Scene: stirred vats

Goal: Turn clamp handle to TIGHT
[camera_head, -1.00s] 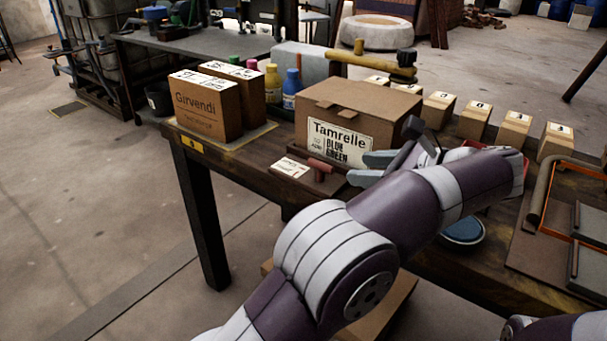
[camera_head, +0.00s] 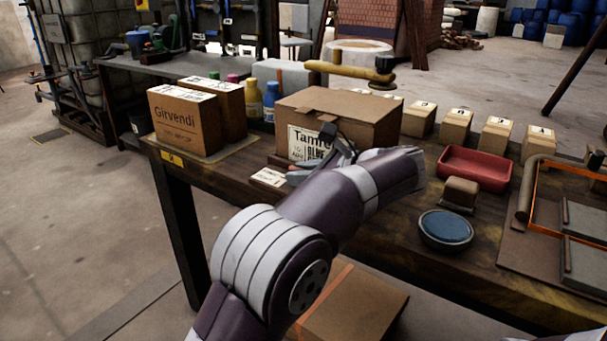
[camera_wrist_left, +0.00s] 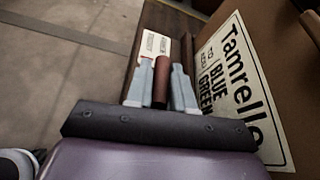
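The clamp handle is a short dark red bar (camera_wrist_left: 161,82) in the left wrist view, at the table's near edge beside the Tamrelle box. My left gripper (camera_wrist_left: 162,85) has one grey finger on each side of it. Any gap is too slight to tell whether the fingers press on the bar. My right gripper is out of view.
The Tamrelle carton (camera_head: 350,112) stands close behind the left gripper. Girvendi boxes (camera_head: 185,120) stand at the table's left end. A red tray (camera_head: 474,168), a brown block (camera_head: 461,192) and a blue-filled bowl (camera_head: 446,229) are to the right. Open floor lies left.

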